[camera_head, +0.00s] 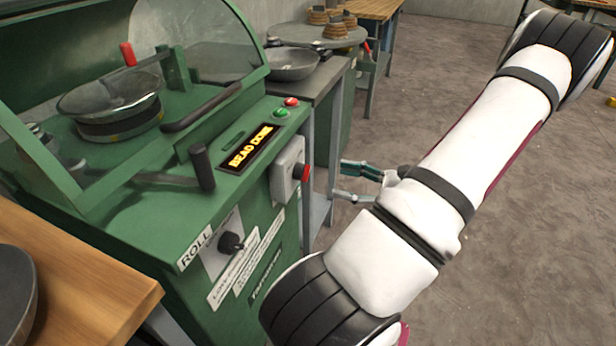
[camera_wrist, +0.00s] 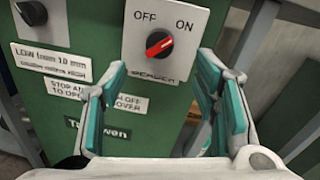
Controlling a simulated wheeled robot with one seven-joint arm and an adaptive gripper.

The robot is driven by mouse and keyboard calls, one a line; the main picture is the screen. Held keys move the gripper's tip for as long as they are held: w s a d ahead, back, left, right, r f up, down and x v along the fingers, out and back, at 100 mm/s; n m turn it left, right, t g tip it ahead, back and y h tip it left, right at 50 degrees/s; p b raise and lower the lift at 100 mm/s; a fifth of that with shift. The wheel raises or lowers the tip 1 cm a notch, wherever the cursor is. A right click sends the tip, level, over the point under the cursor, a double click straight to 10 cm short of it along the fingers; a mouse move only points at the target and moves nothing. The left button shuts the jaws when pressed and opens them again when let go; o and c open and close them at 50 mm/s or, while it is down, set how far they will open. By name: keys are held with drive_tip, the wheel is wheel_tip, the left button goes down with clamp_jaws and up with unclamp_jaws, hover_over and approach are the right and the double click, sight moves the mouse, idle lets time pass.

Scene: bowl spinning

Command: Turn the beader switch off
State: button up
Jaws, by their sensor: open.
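The beader switch is a red and black rotary knob (camera_wrist: 158,44) on a light grey box (camera_wrist: 190,20) marked OFF at left and ON at right, with a BEADER label below. Its red pointer leans up to the right, toward ON. In the head view the red knob (camera_head: 301,172) sticks out from the grey box (camera_head: 288,168) on the side of the green machine (camera_head: 150,220). My gripper (camera_head: 352,181) is open and empty, a short way right of the knob. In the wrist view my gripper's teal fingers (camera_wrist: 165,108) are apart, with the knob ahead between them, not touched.
A lit BEAD DONE display (camera_head: 250,148) sits on the machine top, near red and green buttons (camera_head: 287,106). A black ROLL knob (camera_head: 230,243) is on the front. A metal bowl (camera_head: 110,98) sits under the clear cover. The floor at right is mostly clear.

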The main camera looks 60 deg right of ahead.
sight(302, 173)
drive_tip(key=w+a+b, duration=0.1)
drive_tip(key=w, duration=0.8)
drive_tip(key=shift+a+b, duration=0.2)
drive_tip(key=shift+b, duration=0.2)
drive_tip(key=c, duration=1.2)
